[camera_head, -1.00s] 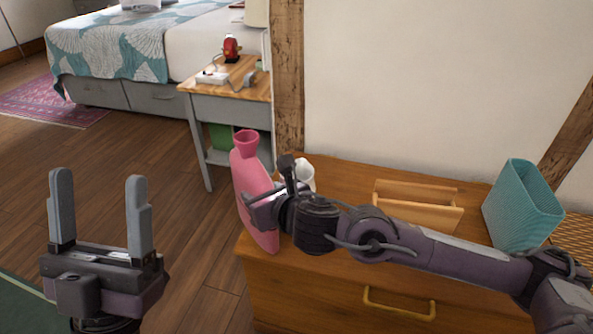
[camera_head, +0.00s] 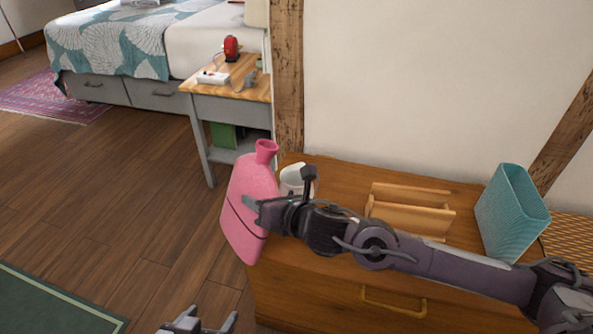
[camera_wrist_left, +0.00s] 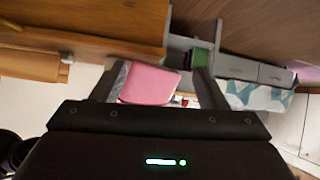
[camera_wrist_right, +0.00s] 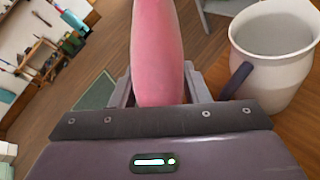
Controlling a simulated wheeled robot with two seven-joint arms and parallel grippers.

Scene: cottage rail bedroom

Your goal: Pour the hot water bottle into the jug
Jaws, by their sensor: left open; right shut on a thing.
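The pink hot water bottle (camera_head: 249,203) is held at the left end of the dresser, its neck up and tilted a little to the right. My right gripper (camera_head: 254,207) is shut on it; in the right wrist view the bottle (camera_wrist_right: 157,50) stands between the fingers. The white jug (camera_head: 291,180) is on the dresser behind my right wrist, which partly hides it. It shows close by in the right wrist view (camera_wrist_right: 270,60), with a dark handle. My left gripper (camera_head: 208,322) is open and empty, low at the bottom edge. The left wrist view shows the bottle (camera_wrist_left: 149,84) beyond its fingers.
The wooden dresser (camera_head: 330,270) also bears a wooden organiser (camera_head: 410,216) and a teal basket (camera_head: 511,213). A nightstand (camera_head: 235,85) with a red clock (camera_head: 231,48) stands behind, by the bed.

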